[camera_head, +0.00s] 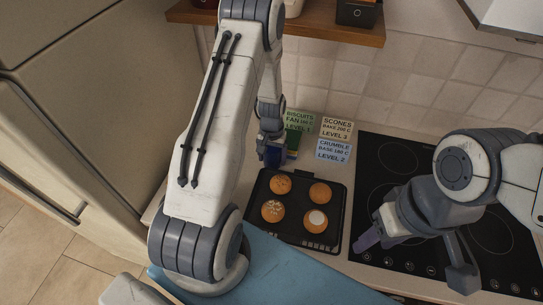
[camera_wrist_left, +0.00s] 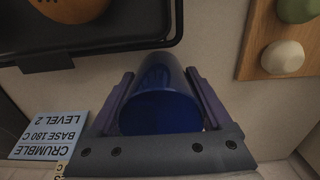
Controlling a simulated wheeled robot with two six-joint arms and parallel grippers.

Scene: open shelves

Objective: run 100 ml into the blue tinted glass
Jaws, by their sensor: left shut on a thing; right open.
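The blue tinted glass (camera_wrist_left: 160,92) sits between the two fingers of my left gripper (camera_wrist_left: 162,105), which is shut on it. In the head view the glass (camera_head: 275,156) is a small dark blue patch at my left gripper (camera_head: 272,148), behind the baking tray and beside the recipe cards. I cannot tell whether the glass touches the counter. My right gripper (camera_head: 416,262) is open and empty over the front of the hob, its fingers spread. No dispenser or measuring mark can be made out.
A black baking tray (camera_head: 255,222) with several round buns lies on the counter. Cards stand behind it: green (camera_head: 298,120), white (camera_head: 337,130) and blue (camera_head: 333,151). The black hob (camera_head: 395,155) is on the right. A wooden board (camera_wrist_left: 257,55) holds green and pale round things.

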